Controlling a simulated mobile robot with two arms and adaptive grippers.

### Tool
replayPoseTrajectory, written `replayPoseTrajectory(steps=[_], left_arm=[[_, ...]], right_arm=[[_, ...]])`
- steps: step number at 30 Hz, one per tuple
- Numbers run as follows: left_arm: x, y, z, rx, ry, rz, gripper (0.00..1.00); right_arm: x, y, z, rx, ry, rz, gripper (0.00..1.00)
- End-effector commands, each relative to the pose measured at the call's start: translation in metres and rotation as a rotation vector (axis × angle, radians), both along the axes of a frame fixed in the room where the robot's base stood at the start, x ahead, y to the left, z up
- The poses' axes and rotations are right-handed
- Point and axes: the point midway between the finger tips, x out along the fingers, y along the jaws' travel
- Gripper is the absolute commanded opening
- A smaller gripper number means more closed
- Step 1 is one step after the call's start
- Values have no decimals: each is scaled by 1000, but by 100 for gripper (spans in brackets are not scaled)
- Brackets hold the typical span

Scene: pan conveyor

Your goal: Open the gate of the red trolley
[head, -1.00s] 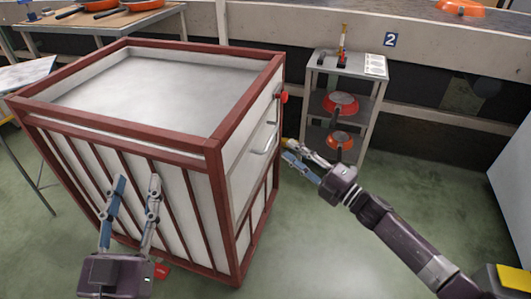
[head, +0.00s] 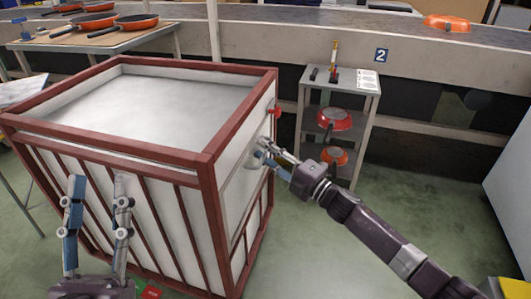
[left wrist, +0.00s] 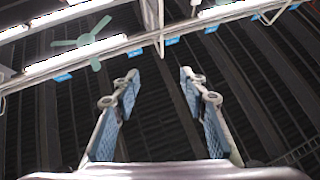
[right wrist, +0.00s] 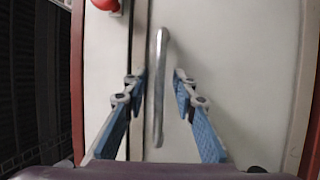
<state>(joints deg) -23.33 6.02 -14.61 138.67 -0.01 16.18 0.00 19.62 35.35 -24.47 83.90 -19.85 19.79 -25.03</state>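The red trolley (head: 208,168) is a box with a red frame and white panels, open at the top, on the left of the head view. Its gate (right wrist: 225,70) is the white panel on its right side, with a metal bar handle (right wrist: 158,85) and a red knob (right wrist: 106,5). The knob also shows in the head view (head: 276,111). My right gripper (right wrist: 159,75) is open, with its fingers on either side of the handle; contact is not clear. It partly hides the handle in the head view. My left gripper (head: 98,180) is open and empty, pointing up before the trolley's front.
A grey shelf stand (head: 345,80) with red pans (head: 334,120) stands behind the gate side. A table (head: 105,45) with orange pans is at the back left. A conveyor (head: 300,30) runs along the back. Green floor (head: 410,190) is clear on the right.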

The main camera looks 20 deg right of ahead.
Motion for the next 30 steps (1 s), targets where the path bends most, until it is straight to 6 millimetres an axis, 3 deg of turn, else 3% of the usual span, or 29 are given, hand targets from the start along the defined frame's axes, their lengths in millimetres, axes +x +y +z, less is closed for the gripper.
replayPoseTrajectory(steps=[3,10,25,30], left_arm=[[0,0,0,0,0,0,40],[0,0,0,1,2,0,40],[-1,0,0,0,-4,1,40],[-15,2,14,-30,-95,-7,40]], right_arm=[[0,0,0,0,0,0,25],[0,0,0,0,0,0,0],[-1,-1,-1,1,0,0,0],[-2,-3,-3,12,-8,0,0]])
